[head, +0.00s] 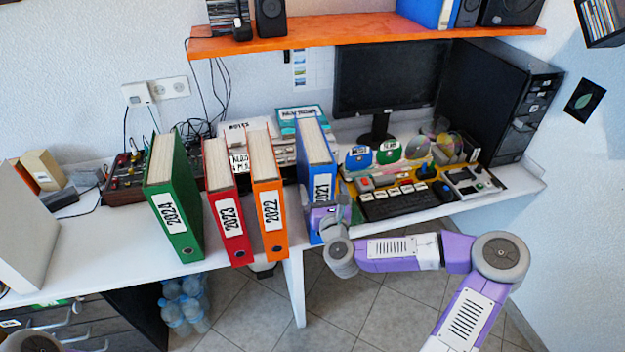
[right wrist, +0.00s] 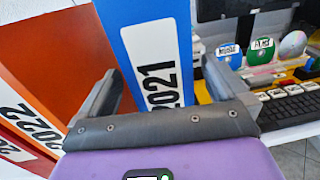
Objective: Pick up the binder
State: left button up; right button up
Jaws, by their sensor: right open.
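Four binders stand upright on the white desk with labelled spines facing the front: green 2024 (head: 174,205), red 2023 (head: 227,210), orange 2022 (head: 268,200) and blue 2021 (head: 316,165). My right gripper (head: 325,210) is at the lower front of the blue binder and covers part of its spine. In the right wrist view, the open right gripper (right wrist: 162,72) has one finger on each side of the blue binder's spine (right wrist: 155,45). I cannot tell whether either finger touches it. The orange binder (right wrist: 35,100) is to the left there. My left gripper is out of view.
A keyboard (head: 400,202), small coloured discs (head: 388,152) and a monitor (head: 388,80) are right of the blue binder. An orange shelf (head: 350,32) hangs above. A mixer-like device (head: 125,180) is behind the green binder. Bare desk (head: 95,245) shows at left.

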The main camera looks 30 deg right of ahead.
jog(key=b+x, duration=0.1)
jog(key=x, duration=0.4)
jog(key=shift+c, duration=0.2)
grip_shut()
jog(key=shift+r, duration=0.15)
dwell(0.3)
